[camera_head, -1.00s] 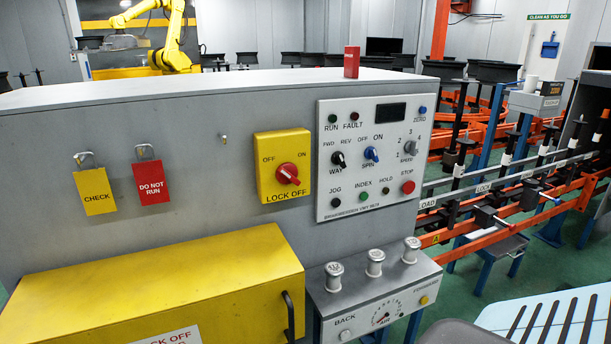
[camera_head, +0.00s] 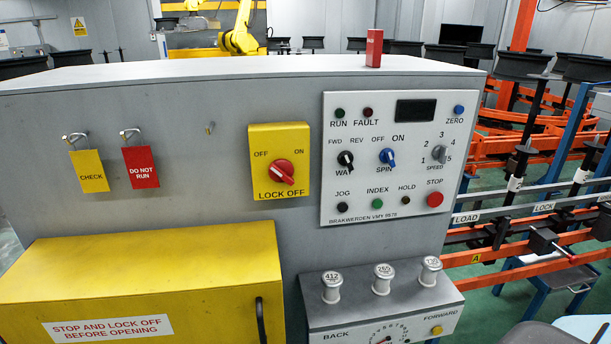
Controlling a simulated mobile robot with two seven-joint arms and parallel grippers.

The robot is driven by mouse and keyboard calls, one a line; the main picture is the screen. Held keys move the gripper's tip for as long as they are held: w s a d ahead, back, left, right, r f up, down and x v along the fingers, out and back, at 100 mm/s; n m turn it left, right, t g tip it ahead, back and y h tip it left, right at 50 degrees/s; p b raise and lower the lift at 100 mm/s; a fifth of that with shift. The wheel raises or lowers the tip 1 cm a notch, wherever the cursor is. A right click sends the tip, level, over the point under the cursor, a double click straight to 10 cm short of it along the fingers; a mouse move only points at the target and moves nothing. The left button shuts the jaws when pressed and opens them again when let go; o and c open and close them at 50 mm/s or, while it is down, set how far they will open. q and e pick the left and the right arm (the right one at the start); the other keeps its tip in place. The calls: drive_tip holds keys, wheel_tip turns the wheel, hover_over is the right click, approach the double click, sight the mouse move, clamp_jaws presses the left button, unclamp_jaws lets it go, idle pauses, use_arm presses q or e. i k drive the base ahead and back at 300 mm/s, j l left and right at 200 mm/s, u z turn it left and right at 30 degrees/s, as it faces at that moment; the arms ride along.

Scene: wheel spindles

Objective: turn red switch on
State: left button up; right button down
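The red switch (camera_head: 282,172) is a round rotary knob on a yellow LOCK OFF plate (camera_head: 278,140), fixed to the front of a grey cabinet. OFF is printed at the plate's upper left and ON at its upper right. The knob's raised grip looks slanted, but I cannot tell for sure which mark it points to. Nothing covers the switch. Neither of my grippers shows in the head view.
A control panel (camera_head: 328,196) with several knobs and buttons is right of the switch. Yellow CHECK (camera_head: 92,172) and red DO NOT RUN (camera_head: 141,167) tags hang at left. A yellow box (camera_head: 150,265) and a ledge with white spools (camera_head: 332,286) jut out below.

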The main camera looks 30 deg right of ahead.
sight(281, 170)
drive_tip(key=k+l, duration=0.1)
drive_tip(key=l, duration=1.1)
drive_tip(key=k+l, duration=0.15)
drive_tip(key=l, duration=0.5)
